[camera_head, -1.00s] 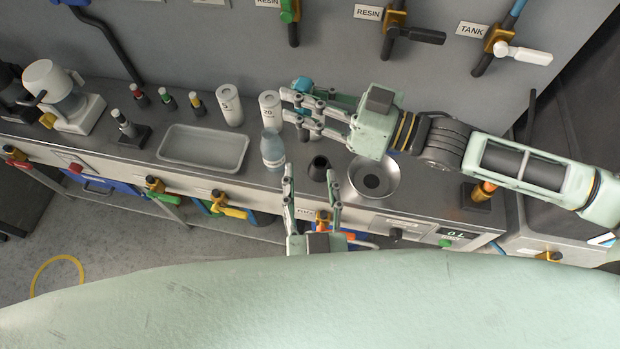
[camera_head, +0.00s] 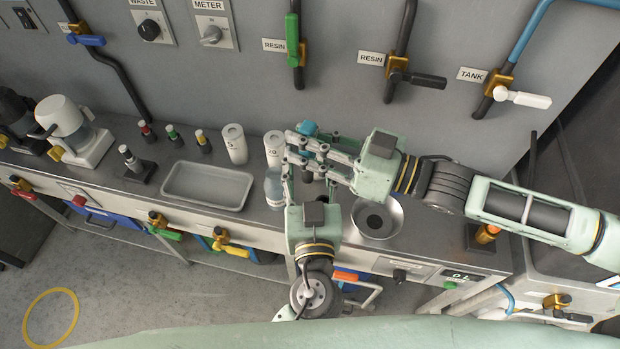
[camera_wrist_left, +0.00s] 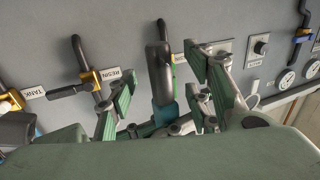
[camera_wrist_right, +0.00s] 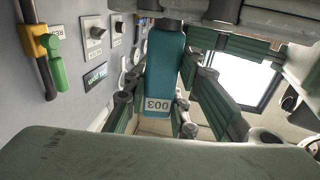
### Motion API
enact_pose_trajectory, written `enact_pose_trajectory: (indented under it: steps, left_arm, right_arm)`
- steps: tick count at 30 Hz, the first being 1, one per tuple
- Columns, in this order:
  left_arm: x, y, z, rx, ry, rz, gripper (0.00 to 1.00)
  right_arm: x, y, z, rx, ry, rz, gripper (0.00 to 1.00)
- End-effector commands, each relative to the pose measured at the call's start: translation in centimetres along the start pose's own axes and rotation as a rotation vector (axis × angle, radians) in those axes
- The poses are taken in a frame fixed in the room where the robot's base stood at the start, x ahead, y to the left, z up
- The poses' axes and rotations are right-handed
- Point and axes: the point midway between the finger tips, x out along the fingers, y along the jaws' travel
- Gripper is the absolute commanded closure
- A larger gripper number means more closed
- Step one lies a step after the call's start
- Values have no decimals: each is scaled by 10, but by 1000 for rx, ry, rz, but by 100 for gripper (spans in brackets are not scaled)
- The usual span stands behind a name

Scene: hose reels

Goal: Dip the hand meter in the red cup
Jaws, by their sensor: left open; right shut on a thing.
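My right gripper (camera_head: 298,150) is shut on a teal body marked 003, which I take to be the hand meter (camera_wrist_right: 158,95). Only its teal top (camera_head: 307,128) shows in the head view; in the left wrist view a dark upright part (camera_wrist_left: 160,75) stands above the teal. My left gripper (camera_head: 308,172) is open just in front of the right one, with its fingers spread either side of the meter in the left wrist view; I cannot tell whether it touches. A small dark vessel with a red top (camera_head: 147,132) stands at the back left; I cannot tell whether it is the red cup.
A grey tray (camera_head: 206,204) is on the bench left of my grippers. White cylinders (camera_head: 235,144) and a clear bottle (camera_head: 273,188) stand close to them. A steel bowl (camera_head: 392,228) is at right. Valves and pipes (camera_head: 398,78) line the wall behind.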

Motion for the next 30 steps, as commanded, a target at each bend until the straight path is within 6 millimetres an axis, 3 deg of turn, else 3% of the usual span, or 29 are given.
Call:
enact_pose_trajectory:
  steps: [8,24,30]
  left_arm:
    - [2,0,0,0,0,0,54]
    - [1,2,0,0,1,6,99]
    - [0,4,-1,1,1,10,100]
  right_arm:
    - [0,0,0,0,1,0,100]
    - [0,-1,-1,0,2,-1,100]
    - [1,-1,-1,0,3,-2,100]
